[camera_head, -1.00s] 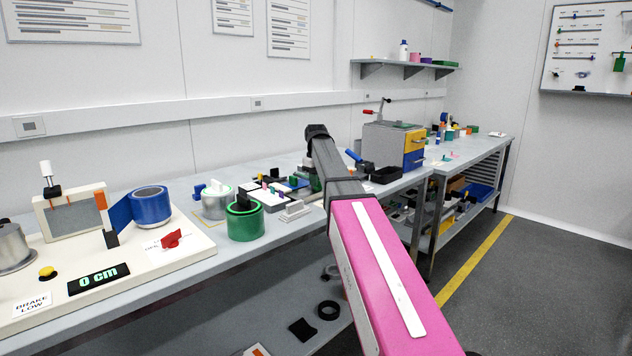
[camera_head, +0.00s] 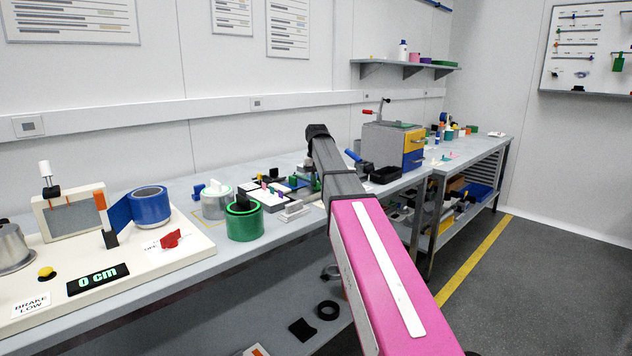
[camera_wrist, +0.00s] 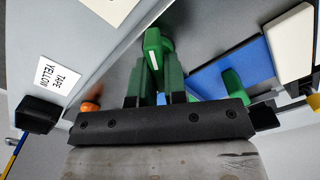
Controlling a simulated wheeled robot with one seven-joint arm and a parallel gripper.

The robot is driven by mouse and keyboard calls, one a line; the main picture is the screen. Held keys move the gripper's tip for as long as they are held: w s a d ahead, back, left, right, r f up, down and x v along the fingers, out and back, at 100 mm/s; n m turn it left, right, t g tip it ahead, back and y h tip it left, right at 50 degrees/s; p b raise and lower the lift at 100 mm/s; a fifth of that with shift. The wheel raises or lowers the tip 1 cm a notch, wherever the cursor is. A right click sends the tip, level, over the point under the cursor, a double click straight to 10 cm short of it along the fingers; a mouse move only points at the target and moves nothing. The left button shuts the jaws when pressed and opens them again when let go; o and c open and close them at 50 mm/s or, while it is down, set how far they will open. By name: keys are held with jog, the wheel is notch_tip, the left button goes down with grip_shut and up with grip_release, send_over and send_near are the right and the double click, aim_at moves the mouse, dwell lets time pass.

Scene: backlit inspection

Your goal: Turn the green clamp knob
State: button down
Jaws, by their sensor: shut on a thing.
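The green clamp knob (camera_wrist: 154,48) shows in the wrist view, with a pale stripe along its top. My gripper (camera_wrist: 155,78) is shut on it, one finger on each side. The black gripper bar hides what lies below the fingers. In the head view my pink and grey arm reaches over the bench and the gripper and knob cannot be made out.
In the wrist view a second green piece (camera_wrist: 234,84) stands by a blue panel (camera_wrist: 240,66) to the right. An orange knob (camera_wrist: 90,106) and a "TAPE YELLOW" label (camera_wrist: 58,77) are at left.

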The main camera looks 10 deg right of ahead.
jog(key=m, duration=0.5)
jog(key=shift+d+m, duration=0.2)
jog(key=shift+m, duration=0.1)
jog(key=m, duration=0.5)
jog(key=shift+s+d, duration=0.15)
jog(key=shift+m, duration=0.4)
jog(key=c, duration=1.2)
grip_release()
jog(key=shift+o, duration=0.2)
jog(key=shift+r, duration=0.15)
notch_tip(320, 180, up, 11)
jog(key=shift+f, duration=0.2)
